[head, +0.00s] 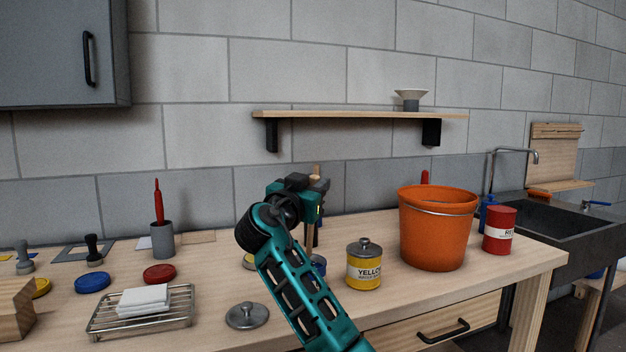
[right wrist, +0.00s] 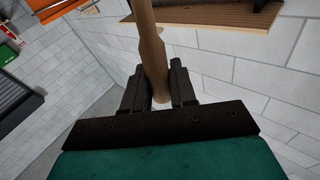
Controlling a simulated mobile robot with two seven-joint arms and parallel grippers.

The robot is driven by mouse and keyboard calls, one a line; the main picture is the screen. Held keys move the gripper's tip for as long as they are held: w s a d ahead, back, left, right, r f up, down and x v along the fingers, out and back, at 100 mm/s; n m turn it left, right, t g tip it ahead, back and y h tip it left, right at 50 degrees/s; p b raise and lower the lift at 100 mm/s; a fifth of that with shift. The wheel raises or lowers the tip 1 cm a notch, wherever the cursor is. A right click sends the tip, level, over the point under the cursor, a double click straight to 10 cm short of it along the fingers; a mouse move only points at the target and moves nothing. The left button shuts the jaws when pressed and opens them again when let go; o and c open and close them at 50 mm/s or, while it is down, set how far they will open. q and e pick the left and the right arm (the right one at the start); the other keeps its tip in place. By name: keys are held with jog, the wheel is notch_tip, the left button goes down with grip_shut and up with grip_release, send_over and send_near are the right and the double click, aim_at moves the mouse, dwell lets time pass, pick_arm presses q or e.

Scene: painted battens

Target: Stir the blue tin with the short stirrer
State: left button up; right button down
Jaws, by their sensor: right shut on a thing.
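My right gripper (head: 302,186) is raised above the workbench, shut on a wooden stirrer (head: 317,171). In the right wrist view the pale wooden stirrer (right wrist: 147,40) stands between the dark fingers of the right gripper (right wrist: 158,78). Its lower end is mostly hidden in the head view, so I cannot tell its length or whether it reaches into a tin. A blue tin (head: 319,264) shows only in part behind my teal right forearm; its opening is hard to make out. My left gripper is not in view.
A yellow tin (head: 364,267) with a knobbed lid stands right of my forearm, then an orange bucket (head: 437,235) and a red tin (head: 499,232). A loose grey lid (head: 247,316), a wire rack (head: 104,323) and a grey cup (head: 162,241) are left. A shelf (head: 350,115) hangs above.

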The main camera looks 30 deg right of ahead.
aim_at(312, 229)
jog(key=shift+f+b, duration=0.7)
jog(key=shift+f, duration=0.2)
jog(key=shift+w+f+b, duration=0.15)
jog(key=shift+f+b, duration=0.55)
jog(key=shift+w+f+b, duration=0.1)
jog(key=shift+f+b, duration=0.55)
jog(key=shift+b, duration=0.05)
jog(key=f+b, duration=0.2)
jog(key=shift+w+d+f+b, duration=0.1)
jog(key=shift+w+f+b, duration=0.15)
jog(key=shift+w+b, duration=0.05)
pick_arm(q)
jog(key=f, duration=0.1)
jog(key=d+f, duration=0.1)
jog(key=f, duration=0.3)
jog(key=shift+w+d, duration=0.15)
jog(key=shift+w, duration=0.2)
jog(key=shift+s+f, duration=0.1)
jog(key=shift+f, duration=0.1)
pick_arm(e)
jog(key=shift+w, duration=0.1)
